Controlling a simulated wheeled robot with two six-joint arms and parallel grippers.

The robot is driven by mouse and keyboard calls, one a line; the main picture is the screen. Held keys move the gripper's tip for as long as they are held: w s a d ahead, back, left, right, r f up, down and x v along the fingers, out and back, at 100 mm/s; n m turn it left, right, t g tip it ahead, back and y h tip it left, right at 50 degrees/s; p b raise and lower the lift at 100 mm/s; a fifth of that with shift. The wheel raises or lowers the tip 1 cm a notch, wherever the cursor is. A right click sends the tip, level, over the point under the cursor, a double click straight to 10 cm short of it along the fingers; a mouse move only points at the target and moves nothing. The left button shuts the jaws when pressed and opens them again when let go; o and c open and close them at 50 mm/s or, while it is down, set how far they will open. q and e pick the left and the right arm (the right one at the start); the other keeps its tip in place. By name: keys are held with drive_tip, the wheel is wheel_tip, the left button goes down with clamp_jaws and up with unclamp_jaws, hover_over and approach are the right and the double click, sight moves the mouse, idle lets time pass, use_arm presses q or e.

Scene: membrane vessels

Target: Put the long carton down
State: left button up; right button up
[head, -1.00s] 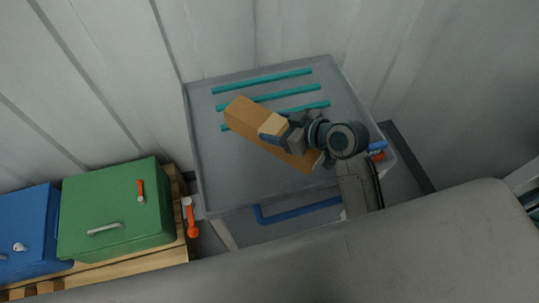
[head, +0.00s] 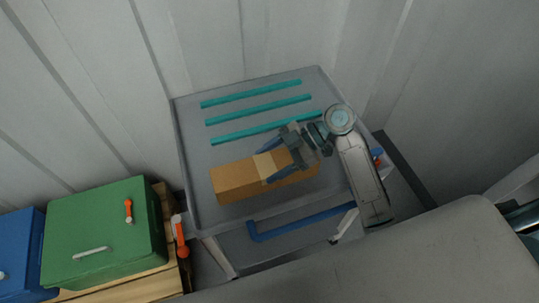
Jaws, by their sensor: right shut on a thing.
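The long carton (head: 238,181) is a brown box with a paler tape band around its middle. It lies lengthwise along the near part of the grey cart top (head: 190,150), roughly in line with the near edge. It looks level; I cannot tell whether its underside touches the surface. My right gripper (head: 276,164) is shut on the carton around its middle, with fingers on its far side and over its top near the tape. My left gripper is not in view.
Several teal strips, one of them a teal strip (head: 252,127), lie on the cart top behind the carton. A blue handle (head: 300,224) runs along the cart's front. A green case (head: 105,232) and a blue case (head: 22,255) stand at left. Corrugated walls close the back.

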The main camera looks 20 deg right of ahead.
drive_tip(key=w+f+b, duration=0.1)
drive_tip(key=w+f, duration=0.1)
drive_tip(key=w+d+f+b, duration=0.1)
drive_tip(key=w+f+b, duration=0.1)
drive_tip(key=w, duration=0.1)
drive_tip(key=shift+d+b, duration=0.1)
drive_tip(key=shift+b, duration=0.2)
drive_tip(key=shift+w, duration=0.1)
drive_tip(key=o, duration=1.2)
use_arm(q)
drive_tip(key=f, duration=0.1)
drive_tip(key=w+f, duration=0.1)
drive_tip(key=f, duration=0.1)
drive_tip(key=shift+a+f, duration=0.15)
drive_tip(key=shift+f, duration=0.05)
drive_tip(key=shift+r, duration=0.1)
use_arm(e)
drive_tip(key=shift+d+r+p, duration=0.2)
drive_tip(key=shift+d+p, duration=0.05)
drive_tip(key=shift+p, duration=0.05)
use_arm(q)
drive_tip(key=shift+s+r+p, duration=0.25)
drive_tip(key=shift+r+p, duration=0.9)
drive_tip(key=shift+p, duration=0.05)
use_arm(e)
drive_tip(key=v, duration=1.1)
drive_tip(key=shift+d, duration=0.25)
